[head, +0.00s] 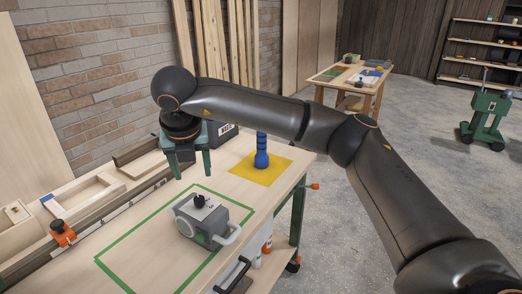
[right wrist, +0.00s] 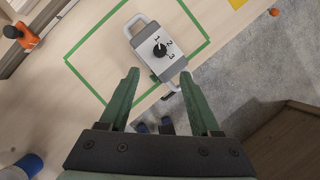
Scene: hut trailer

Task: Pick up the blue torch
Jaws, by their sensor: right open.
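The blue torch (head: 262,158) stands upright on a yellow mat (head: 245,168) toward the far end of the workbench in the head view. My right arm passes in front of its upper end, so its top may be hidden. My right gripper (head: 191,174) points down, open and empty, above the bench to the left of the torch and clearly apart from it. In the right wrist view its two green fingers (right wrist: 160,76) are spread with nothing held. That view shows only a corner of the yellow mat (right wrist: 237,3). My left gripper is not in view.
A grey device with a dial (head: 203,218) sits inside a green taped outline nearer than the torch. A black box (head: 222,131) stands behind my gripper. Wooden trays and an orange clamp (head: 62,233) line the left. An orange-ended handle (head: 314,186) sticks out at the bench's right edge.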

